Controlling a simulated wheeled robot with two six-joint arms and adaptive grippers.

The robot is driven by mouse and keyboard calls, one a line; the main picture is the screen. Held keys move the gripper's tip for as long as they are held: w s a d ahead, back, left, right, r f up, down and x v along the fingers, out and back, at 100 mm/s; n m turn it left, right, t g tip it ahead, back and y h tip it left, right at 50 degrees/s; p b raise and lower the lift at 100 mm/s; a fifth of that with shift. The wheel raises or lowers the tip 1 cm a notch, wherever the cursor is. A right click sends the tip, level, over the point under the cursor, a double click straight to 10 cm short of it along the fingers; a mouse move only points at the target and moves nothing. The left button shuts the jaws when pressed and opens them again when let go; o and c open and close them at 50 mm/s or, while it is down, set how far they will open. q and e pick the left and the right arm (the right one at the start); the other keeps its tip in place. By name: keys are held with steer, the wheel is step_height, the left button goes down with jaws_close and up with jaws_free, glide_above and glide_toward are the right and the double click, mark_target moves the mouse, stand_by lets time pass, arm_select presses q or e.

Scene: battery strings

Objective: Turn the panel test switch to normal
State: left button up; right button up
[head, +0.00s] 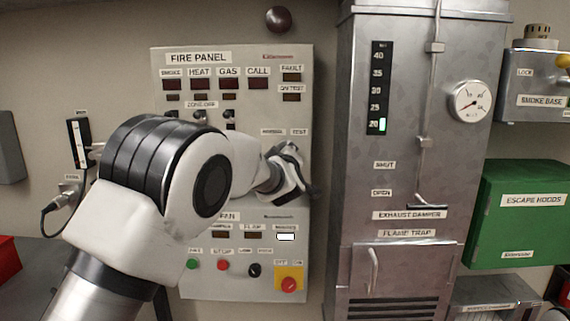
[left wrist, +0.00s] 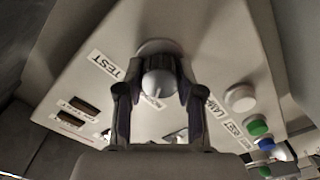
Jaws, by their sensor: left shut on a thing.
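The grey fire panel (head: 165,120) stands on the wall, with "NORMAL" (head: 271,132) and "TEST" (head: 299,132) labels above my left gripper (head: 290,172). In the head view my gripper and wrist hide the switch. In the left wrist view the test switch is a round grey knob (left wrist: 160,83) between the fingers of my left gripper (left wrist: 160,72), which is shut on it. The "TEST" label (left wrist: 105,65) is at its upper left there. A pale mark shows on the knob, but I cannot tell which position it points to. My right gripper is not in view.
A steel exhaust damper cabinet (head: 400,180) stands right of the panel. Key switches (head: 230,116) sit above my wrist. A green button (head: 192,264), a red button (head: 223,265) and a red rotary switch on yellow (head: 289,284) lie below.

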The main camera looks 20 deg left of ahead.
arm_select(q)
steer(key=shift+f+n+b, duration=0.15)
steer(key=shift+n+b, duration=0.5)
steer(key=shift+n, duration=0.35)
steer(key=o, duration=1.2)
steer(key=shift+c, duration=0.2)
steer(key=v, duration=1.2)
